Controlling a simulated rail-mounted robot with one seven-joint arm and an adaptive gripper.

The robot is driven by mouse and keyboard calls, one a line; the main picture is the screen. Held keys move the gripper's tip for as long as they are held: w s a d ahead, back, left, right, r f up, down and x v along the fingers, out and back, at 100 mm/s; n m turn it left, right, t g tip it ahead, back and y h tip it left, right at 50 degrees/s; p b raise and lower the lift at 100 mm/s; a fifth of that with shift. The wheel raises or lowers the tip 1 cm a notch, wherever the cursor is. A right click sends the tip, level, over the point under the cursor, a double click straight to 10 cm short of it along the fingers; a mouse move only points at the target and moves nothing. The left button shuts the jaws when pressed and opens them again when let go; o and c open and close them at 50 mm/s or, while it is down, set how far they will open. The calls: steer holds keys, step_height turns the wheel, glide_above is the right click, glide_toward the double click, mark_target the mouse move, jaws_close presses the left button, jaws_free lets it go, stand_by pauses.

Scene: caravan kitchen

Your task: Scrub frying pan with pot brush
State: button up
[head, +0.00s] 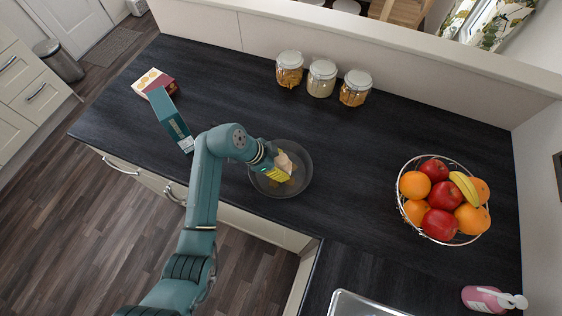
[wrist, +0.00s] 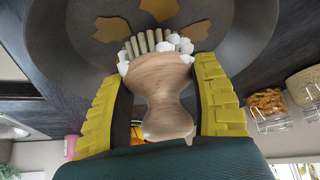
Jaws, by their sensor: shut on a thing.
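The frying pan (head: 302,180) is round and dark and lies on the black worktop, right of my arm in the head view. Its dark inside (wrist: 90,30) fills the top of the wrist view, with several brown patches on it. My gripper (head: 279,175) is over the pan, its yellow fingers shut on the pot brush (head: 286,162). In the wrist view, the brush (wrist: 160,85) has a pale wooden knob and stubby bristles with white foam-like clumps, pointing at the pan. The bristles are at or close to the pan's surface; I cannot tell whether they touch.
Three glass jars (head: 321,78) stand at the back. A wire fruit basket (head: 405,208) is on the right. A teal box (head: 170,119) and a red box (head: 153,82) are on the left. A pink soap bottle (head: 484,299) and a sink (head: 362,304) are at lower right.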

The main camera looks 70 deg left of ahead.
steer(key=shift+f+b, duration=0.55)
steer(key=shift+f, duration=0.25)
steer(key=shift+a, duration=0.1)
